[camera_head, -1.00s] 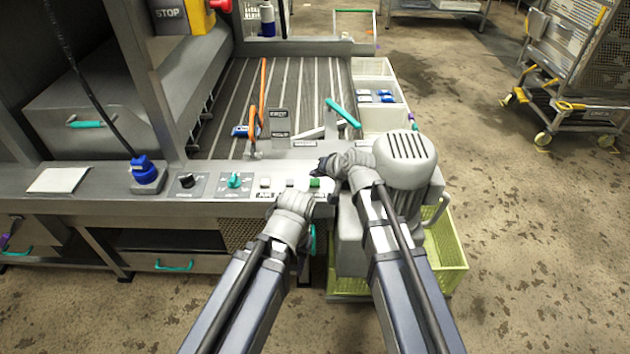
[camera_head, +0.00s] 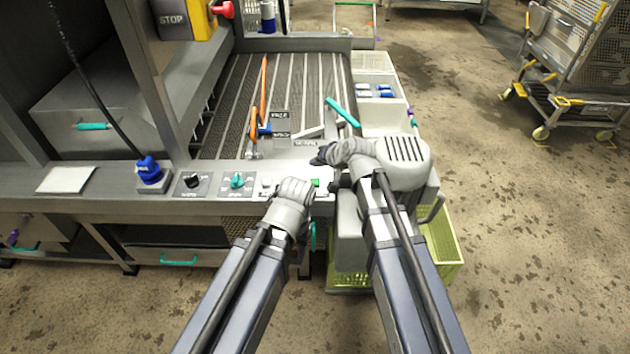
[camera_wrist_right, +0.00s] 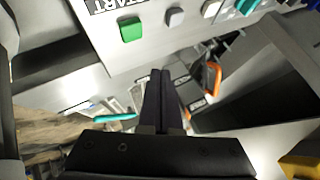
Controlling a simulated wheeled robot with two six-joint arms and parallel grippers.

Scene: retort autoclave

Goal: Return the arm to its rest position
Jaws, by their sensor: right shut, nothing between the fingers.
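My right gripper (camera_head: 320,158) is above the front edge of the machine's slatted bed, just left of the grey motor-like housing. In the right wrist view its dark fingers (camera_wrist_right: 160,75) are together with nothing between them. The green start button (camera_wrist_right: 131,28) shows above left of the fingers there, apart from them. It also shows in the head view (camera_head: 315,183), close to the left wrist. My left arm reaches to the front panel, and its wrist hides the gripper.
The control panel (camera_head: 110,180) carries a blue knob (camera_head: 150,170) and a teal switch (camera_head: 237,180). A grey ribbed housing (camera_head: 405,155) is beside the right wrist. A yellow-green crate (camera_head: 445,250) stands below. An orange handle (camera_head: 254,122) rises from the bed. Floor at right is clear up to a trolley (camera_head: 570,80).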

